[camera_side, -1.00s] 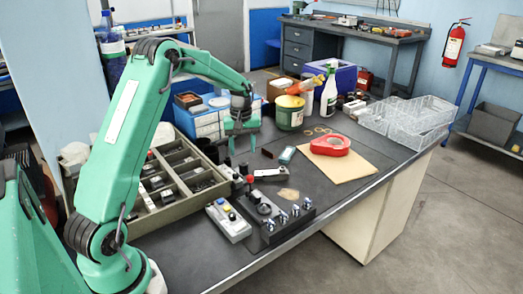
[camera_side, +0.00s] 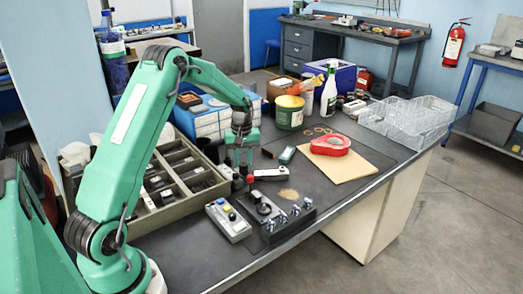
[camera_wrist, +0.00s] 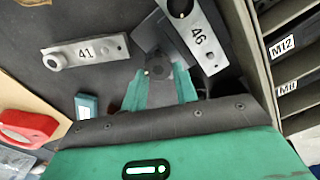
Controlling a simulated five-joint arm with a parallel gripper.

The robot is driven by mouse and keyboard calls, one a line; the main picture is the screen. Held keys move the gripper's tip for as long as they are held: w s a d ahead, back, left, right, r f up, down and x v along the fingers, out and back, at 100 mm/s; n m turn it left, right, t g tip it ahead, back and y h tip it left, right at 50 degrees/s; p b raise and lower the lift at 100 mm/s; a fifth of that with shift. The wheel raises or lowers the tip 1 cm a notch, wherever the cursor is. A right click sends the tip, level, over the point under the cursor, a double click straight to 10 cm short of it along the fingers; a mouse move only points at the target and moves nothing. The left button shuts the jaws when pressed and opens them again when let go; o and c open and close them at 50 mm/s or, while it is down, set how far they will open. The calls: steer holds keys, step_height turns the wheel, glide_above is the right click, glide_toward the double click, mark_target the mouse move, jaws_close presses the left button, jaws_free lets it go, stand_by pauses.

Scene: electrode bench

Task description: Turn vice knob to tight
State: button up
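A dark round knob (camera_wrist: 158,70) shows between my fingertips in the wrist view. It looks like the vice knob, beside a dark grey block (camera_wrist: 150,38) partly covered by a grey bar marked 46 (camera_wrist: 196,40). My gripper (camera_wrist: 160,80) is open, with one green finger on each side of the knob; I cannot tell whether they touch it. In the side view my gripper (camera_side: 239,166) points down low over the bench, by the tray's right edge, and hides the knob.
A grey bar marked 41 (camera_wrist: 85,52) lies left of the knob. A compartment tray (camera_side: 150,213) stands close on the other side. A black box with several metal knobs (camera_side: 288,222) and a grey switch box (camera_side: 228,220) are nearer the front edge. Red tape (camera_side: 330,146) lies farther right.

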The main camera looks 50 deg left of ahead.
mark_target(243, 162)
steer(key=shift+m, duration=0.4)
steer(key=shift+c, duration=0.3)
steer(key=o, duration=1)
steer(key=shift+c, duration=0.2)
steer(key=shift+r, duration=0.15)
steer(key=shift+r, duration=3.8)
